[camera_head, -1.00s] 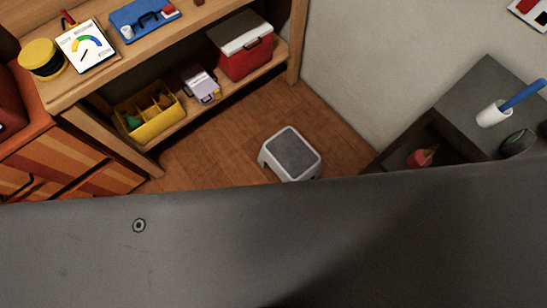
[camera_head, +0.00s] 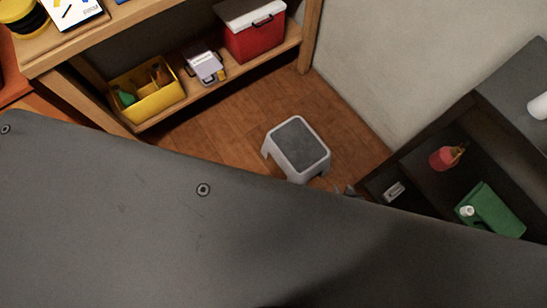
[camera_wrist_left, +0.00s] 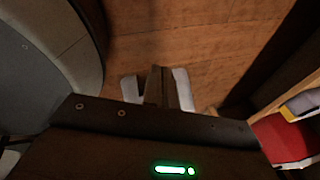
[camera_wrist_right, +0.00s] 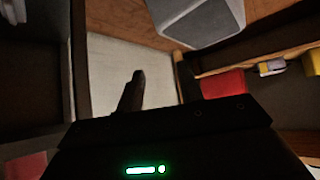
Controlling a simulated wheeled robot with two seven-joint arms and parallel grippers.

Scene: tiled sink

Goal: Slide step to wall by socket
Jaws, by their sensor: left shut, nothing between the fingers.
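The step (camera_head: 300,147) is a small pale stool with a dark grey top. It stands upright on the wooden floor between the shelf unit and the pale wall. In the head view my right gripper (camera_head: 344,189) barely shows beside its lower right corner. The right wrist view shows my right gripper (camera_wrist_right: 158,82) open and empty, with the step (camera_wrist_right: 195,18) beyond it at the top. In the left wrist view my left gripper (camera_wrist_left: 155,85) is shut and empty, in front of pale parts of the step (camera_wrist_left: 184,90). I cannot make out a wall socket.
A wooden shelf (camera_head: 225,85) holds a yellow bin (camera_head: 150,98), a pale case (camera_head: 205,67) and a red cooler (camera_head: 255,38). At right a dark cabinet holds a red bottle (camera_head: 443,158) and a green box (camera_head: 495,212). Bare floor lies between step and wall (camera_head: 375,70).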

